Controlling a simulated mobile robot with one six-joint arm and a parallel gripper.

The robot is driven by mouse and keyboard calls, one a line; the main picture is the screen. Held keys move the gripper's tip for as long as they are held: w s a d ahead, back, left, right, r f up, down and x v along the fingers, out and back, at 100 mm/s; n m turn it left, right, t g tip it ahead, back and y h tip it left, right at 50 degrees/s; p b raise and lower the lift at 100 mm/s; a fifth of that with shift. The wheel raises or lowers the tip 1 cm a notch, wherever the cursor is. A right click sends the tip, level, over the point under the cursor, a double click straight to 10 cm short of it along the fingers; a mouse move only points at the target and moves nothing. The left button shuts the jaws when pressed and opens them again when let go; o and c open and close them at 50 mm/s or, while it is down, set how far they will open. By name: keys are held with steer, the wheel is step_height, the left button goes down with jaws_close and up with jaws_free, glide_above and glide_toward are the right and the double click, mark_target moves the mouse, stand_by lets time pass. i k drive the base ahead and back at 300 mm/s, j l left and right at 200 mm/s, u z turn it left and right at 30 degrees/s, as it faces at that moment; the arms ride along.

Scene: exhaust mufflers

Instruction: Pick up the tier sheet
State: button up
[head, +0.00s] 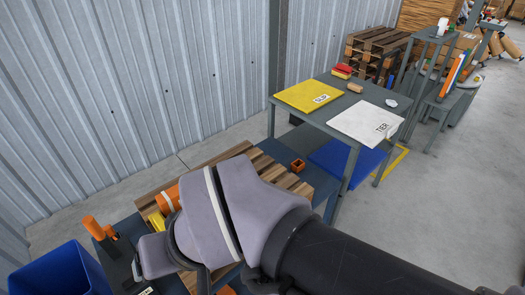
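A white sheet (369,123) lies flat on the top of a grey table (346,148) at the right of the middle. A small label on it reads "TIER". A yellow sheet (309,95) with its own small label lies to its left on the same table top, with a gap between them. My arm crosses the lower middle of the view, well short of the table. I cannot make out my gripper's fingers; the arm's own links hide that end.
A small tan block, red and yellow items and a crumpled white piece lie along the table's back. A blue sheet (345,160) lies below the top. Grey racks stand at right.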

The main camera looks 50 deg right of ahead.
mark_target(368, 124)
steer(key=z, duration=2.5)
